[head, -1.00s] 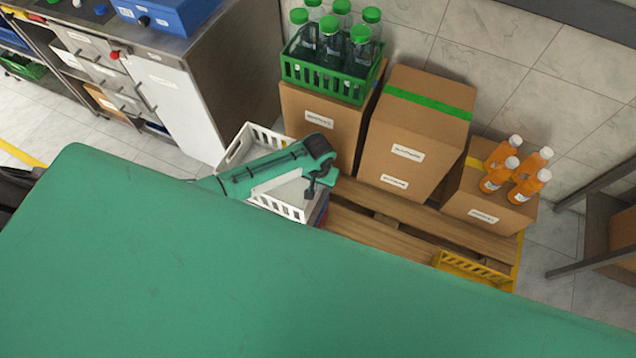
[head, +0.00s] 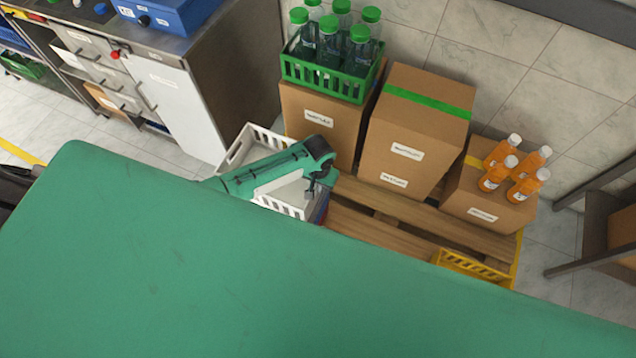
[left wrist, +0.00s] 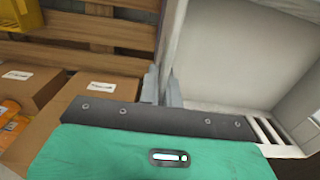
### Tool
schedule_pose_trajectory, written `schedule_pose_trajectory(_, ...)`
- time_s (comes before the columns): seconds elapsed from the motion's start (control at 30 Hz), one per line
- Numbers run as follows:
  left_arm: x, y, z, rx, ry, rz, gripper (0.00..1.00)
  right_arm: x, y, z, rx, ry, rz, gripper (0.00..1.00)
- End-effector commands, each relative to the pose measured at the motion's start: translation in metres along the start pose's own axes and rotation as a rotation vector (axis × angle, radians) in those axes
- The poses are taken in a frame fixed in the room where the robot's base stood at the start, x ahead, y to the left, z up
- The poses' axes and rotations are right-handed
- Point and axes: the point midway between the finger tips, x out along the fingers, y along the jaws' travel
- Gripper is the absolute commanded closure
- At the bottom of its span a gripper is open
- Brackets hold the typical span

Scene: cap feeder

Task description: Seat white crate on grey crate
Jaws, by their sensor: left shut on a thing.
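The white crate (head: 238,152) is beyond the green surface in the head view, partly covered by my left arm. Its wall and inside fill the upper right of the left wrist view (left wrist: 225,45). My left gripper (head: 311,192) is at the crate's right side. In the left wrist view its fingers (left wrist: 166,88) are shut on the crate's wall. I cannot make out a grey crate; what lies under the white crate is mostly hidden, with only a bit of blue and red (head: 320,212) showing below its right corner. My right gripper is not in view.
A wooden pallet (head: 375,235) carries cardboard boxes (head: 415,135), a green crate of bottles (head: 322,80) and orange bottles (head: 515,172). A yellow crate (head: 470,266) is at its front right. A steel cabinet (head: 185,105) stands left of the white crate.

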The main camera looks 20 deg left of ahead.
Motion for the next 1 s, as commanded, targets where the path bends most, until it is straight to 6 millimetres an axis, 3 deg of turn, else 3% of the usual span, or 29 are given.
schedule_pose_trajectory(0.9, 0.0059, -0.0001, -0.0013, 0.001, 0.002, -0.002, 1.00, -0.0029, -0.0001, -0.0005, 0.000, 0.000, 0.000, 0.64)
schedule_pose_trajectory(1.0, 0.0059, -0.0002, -0.0013, 0.000, 0.002, -0.002, 0.79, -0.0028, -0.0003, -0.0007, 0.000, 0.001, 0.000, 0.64)
